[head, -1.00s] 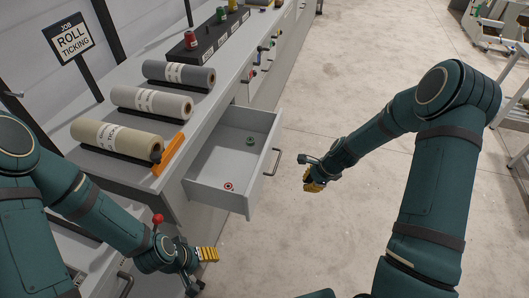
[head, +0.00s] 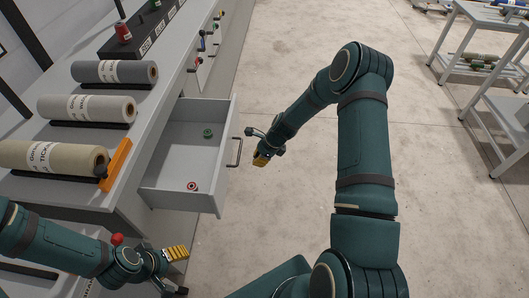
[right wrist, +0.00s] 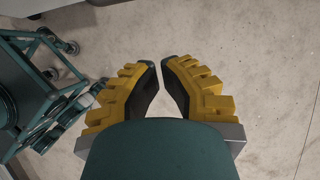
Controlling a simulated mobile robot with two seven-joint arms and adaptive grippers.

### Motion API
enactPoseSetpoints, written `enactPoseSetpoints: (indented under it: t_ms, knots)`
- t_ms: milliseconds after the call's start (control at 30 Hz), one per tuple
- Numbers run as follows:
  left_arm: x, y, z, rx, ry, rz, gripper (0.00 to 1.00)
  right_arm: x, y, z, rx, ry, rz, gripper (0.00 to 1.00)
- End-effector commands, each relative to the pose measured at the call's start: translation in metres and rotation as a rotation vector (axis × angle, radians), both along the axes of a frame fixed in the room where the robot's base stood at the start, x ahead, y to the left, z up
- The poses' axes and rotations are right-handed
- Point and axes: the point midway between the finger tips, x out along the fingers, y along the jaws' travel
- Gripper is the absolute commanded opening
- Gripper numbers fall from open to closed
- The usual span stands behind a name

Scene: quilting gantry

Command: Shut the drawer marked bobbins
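A grey drawer (head: 184,199) stands pulled out from the bench, left of centre in the head view. Its bar handle (head: 236,152) is on the front panel. A green bobbin (head: 207,133) and a red-and-white bobbin (head: 192,186) lie inside. No marking is readable on the drawer front. My right gripper (head: 261,159) is just right of the handle, seemingly apart from it. In the right wrist view its yellow fingers (right wrist: 160,64) nearly meet at the tips, with nothing between them. My left gripper (head: 178,254) is low, in front of the drawer's near side; its finger gap is unclear.
Fabric rolls (head: 88,107) lie on the bench top beside an orange piece (head: 117,164). Coloured spools (head: 123,33) stand on a dark rack behind. Open concrete floor lies right of the drawer, with grey shelving (head: 480,75) at the far right.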

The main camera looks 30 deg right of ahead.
Motion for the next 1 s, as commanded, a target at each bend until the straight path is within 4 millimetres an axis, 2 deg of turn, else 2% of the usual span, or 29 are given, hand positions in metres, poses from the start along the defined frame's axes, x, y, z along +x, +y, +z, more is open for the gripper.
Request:
enactPoseSetpoints:
  t_ms: [100,233,800,1000]
  knots:
    - [0.001,0.0,-0.002,0.0,-0.001,0.0,0.66,0.011,0.017,0.005,-0.001,-0.003,0.004,0.0]
    - [0.001,0.0,-0.003,0.0,-0.002,0.001,0.66,0.018,0.027,0.007,-0.001,-0.002,0.003,0.0]
    - [0.001,0.0,-0.003,0.0,-0.003,0.001,0.66,0.023,0.034,0.009,-0.001,-0.001,0.001,0.0]
    - [0.001,0.0,-0.002,0.0,-0.002,0.001,0.66,0.033,0.05,0.009,0.0,-0.001,0.004,0.0]
